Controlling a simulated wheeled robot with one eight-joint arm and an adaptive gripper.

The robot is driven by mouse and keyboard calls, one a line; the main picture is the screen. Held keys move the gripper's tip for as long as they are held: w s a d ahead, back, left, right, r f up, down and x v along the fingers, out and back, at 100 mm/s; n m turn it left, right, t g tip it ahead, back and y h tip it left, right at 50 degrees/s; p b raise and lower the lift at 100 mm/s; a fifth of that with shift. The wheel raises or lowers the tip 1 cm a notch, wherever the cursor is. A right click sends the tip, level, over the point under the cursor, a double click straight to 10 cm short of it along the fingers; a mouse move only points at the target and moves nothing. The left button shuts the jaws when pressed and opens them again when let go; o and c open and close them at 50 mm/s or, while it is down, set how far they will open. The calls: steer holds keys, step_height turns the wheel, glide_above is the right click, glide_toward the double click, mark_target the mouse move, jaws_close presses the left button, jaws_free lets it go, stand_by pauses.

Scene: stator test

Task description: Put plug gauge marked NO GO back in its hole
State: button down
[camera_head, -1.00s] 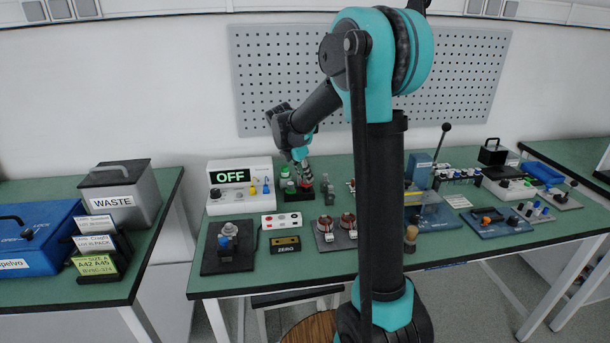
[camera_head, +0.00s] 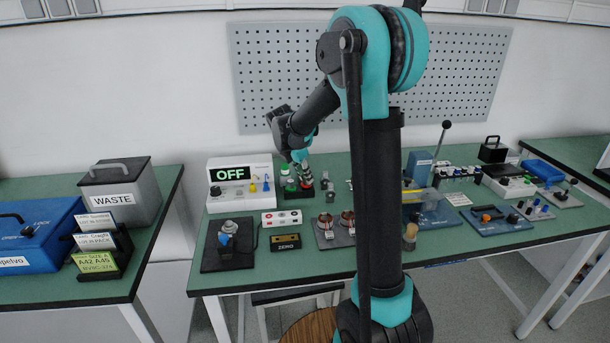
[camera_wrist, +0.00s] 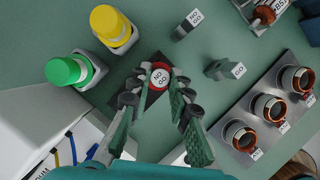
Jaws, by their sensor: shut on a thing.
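The plug gauge (camera_wrist: 159,76) has a red rim and a round white label reading NO GO in the wrist view. My gripper (camera_wrist: 156,92) is shut on it, with a finger on either side. A dark block (camera_wrist: 121,77) lies under and beside the gauge; its hole is hidden by the gauge and fingers. I cannot tell whether the gauge is in the hole or above it. In the head view my gripper (camera_head: 300,158) is over the dark block (camera_head: 297,196), and the gauge is too small there to read.
A green-capped bottle (camera_wrist: 70,71) and a yellow-capped bottle (camera_wrist: 110,25) stand close by. Two small grey gauges with white labels (camera_wrist: 187,24) (camera_wrist: 225,69) stand to the right. A plate with copper-wound stators (camera_wrist: 268,107) lies farther right. The OFF meter box (camera_head: 240,184) is left.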

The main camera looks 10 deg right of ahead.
steer(key=shift+f, duration=0.2)
steer(key=shift+f, duration=0.25)
stand_by(0.3)
steer(key=c, duration=1.3)
jaws_free()
steer(key=shift+r, duration=0.1)
steer(key=v, duration=1.2)
steer(key=shift+a, duration=0.1)
